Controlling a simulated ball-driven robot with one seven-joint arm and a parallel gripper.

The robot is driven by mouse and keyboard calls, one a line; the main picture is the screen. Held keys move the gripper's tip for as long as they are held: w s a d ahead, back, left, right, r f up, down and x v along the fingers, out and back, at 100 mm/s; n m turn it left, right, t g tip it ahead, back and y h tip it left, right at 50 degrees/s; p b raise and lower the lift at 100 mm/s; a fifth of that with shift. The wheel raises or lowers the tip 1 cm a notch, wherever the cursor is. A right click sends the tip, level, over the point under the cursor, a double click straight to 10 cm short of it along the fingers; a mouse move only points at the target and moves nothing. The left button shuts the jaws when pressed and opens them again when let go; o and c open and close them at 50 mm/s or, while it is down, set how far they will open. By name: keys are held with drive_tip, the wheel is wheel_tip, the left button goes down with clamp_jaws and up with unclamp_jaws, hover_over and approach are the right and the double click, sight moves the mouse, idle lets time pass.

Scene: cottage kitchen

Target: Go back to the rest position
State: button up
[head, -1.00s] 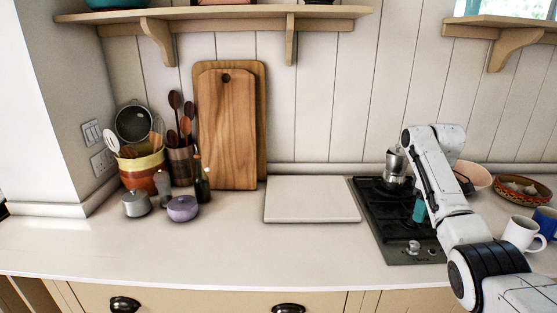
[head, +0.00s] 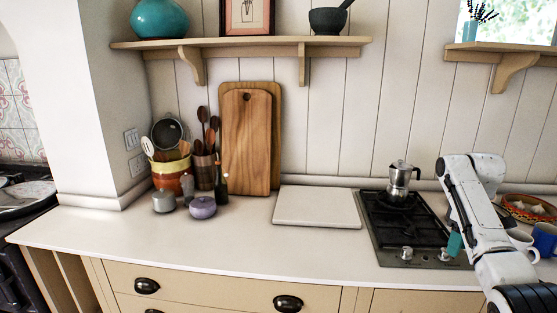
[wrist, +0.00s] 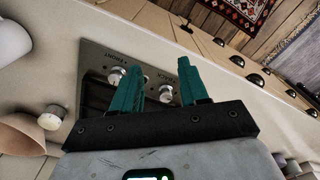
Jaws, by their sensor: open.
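My gripper (wrist: 159,82) shows in the wrist view with its two teal fingers apart and nothing between them. In the head view my gripper (head: 455,244) is mostly hidden by my own arm; a teal finger shows over the front right part of the black hob (head: 385,225). In the wrist view the hob's steel front edge and knobs (wrist: 166,93) lie beyond the fingers. A silver moka pot (head: 402,180) stands upright on the back of the hob, apart from my gripper.
A white board (head: 317,207) lies left of the hob. Mugs (head: 545,240) and a patterned basket (head: 527,208) are at the right, near my arm. Utensil pots, small lidded pots (head: 203,208) and cutting boards (head: 250,140) stand at the left. The front counter is clear.

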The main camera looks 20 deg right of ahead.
drive_tip(key=a+f, duration=1.8)
drive_tip(key=a, duration=0.4)
drive_tip(key=s+a+f+t, duration=0.1)
drive_tip(key=s+a+f, duration=0.25)
drive_tip(key=a, duration=0.25)
drive_tip(key=s+a+f, duration=0.3)
drive_tip(key=s+a, duration=0.2)
drive_tip(key=a, duration=0.1)
drive_tip(key=s+a, duration=0.3)
drive_tip(key=s, duration=0.6)
drive_tip(key=s+a+r+m, duration=0.1)
drive_tip(key=s+a, duration=0.2)
drive_tip(key=s, duration=0.6)
drive_tip(key=shift+a+r+m, duration=0.15)
drive_tip(key=shift+r+m, duration=0.05)
drive_tip(key=shift+m, duration=0.1)
